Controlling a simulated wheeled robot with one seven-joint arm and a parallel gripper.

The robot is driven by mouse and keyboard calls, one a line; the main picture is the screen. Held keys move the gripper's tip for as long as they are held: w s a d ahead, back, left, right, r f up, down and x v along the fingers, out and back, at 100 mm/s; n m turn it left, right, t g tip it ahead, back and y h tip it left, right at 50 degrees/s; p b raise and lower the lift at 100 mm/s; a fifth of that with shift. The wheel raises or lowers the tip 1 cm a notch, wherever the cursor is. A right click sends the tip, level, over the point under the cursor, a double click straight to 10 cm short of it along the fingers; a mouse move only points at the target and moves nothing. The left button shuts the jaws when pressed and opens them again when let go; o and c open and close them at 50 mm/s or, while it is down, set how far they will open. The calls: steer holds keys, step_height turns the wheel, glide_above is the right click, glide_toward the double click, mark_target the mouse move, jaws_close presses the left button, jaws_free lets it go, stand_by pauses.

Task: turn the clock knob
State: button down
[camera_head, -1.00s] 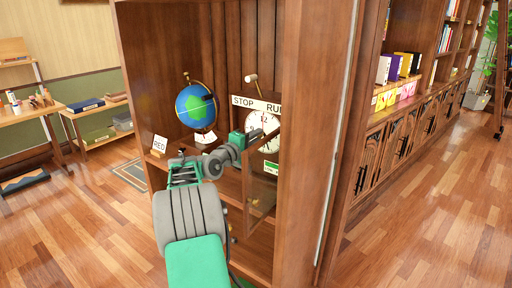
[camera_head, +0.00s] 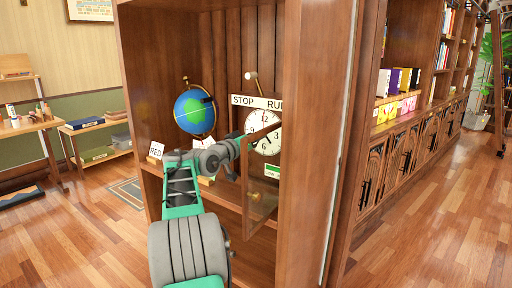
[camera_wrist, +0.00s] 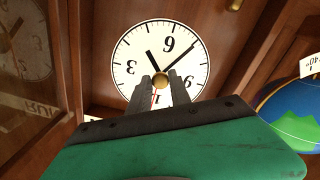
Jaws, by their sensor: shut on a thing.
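The clock has a round white face (camera_head: 264,131) with black numbers and hands, set in the wooden cabinet under a STOP / RUN sign (camera_head: 257,102). In the wrist view the clock face (camera_wrist: 135,62) appears upside down, with a brass knob (camera_wrist: 160,80) at its centre. My gripper (camera_wrist: 159,88) has its two dark fingers on either side of the knob, shut on it. In the head view my gripper (camera_head: 246,141) reaches the clock's left side, and the knob is hidden there.
A glass door (camera_head: 262,182) stands open beside my arm. A globe (camera_head: 194,112) stands left of the clock, and a RED card (camera_head: 156,150) is at the shelf's left. A lever (camera_head: 251,76) is above the sign. The cabinet side (camera_head: 306,150) bounds the right.

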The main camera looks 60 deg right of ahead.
steer(key=shift+w+f+m+b, duration=0.1)
steer(key=shift+m+b, duration=2.25)
steer(key=shift+m, duration=1.4)
steer(key=shift+w+m+b, duration=0.1)
steer(key=shift+m+b, duration=2.25)
steer(key=shift+m, duration=1.4)
steer(key=c, duration=1.2)
jaws_free()
steer(key=w+a, duration=0.1)
steer(key=a, duration=0.6)
steer(key=shift+a, duration=0.35)
